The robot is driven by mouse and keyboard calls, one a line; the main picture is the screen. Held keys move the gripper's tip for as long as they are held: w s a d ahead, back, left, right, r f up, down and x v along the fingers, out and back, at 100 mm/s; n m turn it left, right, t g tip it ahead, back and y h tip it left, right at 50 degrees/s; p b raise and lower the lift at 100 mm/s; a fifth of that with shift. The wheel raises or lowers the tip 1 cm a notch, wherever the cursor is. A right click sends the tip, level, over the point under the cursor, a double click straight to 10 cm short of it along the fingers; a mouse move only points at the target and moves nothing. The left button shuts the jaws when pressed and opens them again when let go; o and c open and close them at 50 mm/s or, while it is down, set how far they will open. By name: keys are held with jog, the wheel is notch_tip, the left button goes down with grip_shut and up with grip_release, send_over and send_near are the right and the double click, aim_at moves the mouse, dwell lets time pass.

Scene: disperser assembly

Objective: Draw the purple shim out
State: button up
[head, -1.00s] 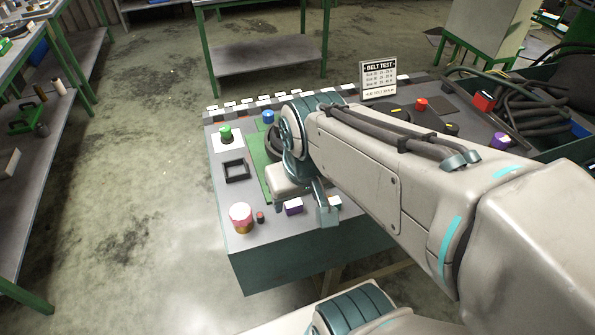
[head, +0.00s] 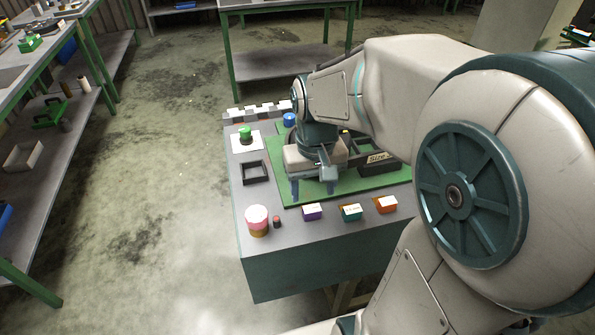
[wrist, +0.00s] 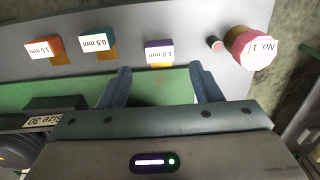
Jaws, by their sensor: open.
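The purple shim (head: 312,211) is a small block with a white label on the table's front strip, between the pink-and-white cylinder and the teal shim. In the wrist view the purple shim (wrist: 159,52) reads "1.0 mm" and lies beyond the fingertips, between their lines. My gripper (head: 312,188) points down over the green mat, behind the purple shim. Its two fingers are spread and empty in the wrist view (wrist: 158,75). I cannot tell the exact height of the fingertips above the mat.
The teal "0.5 mm" shim (head: 351,212) and the orange "1.5 mm" shim (head: 386,204) stand to the right. The pink-and-white cylinder (head: 257,220) and a small dark red-topped peg (head: 277,222) stand left. A black frame (head: 255,172) and a "Size 30" block (head: 379,162) are nearby.

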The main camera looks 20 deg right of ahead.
aim_at(312, 208)
notch_tip(312, 208, down, 7)
jog(key=shift+r, duration=0.15)
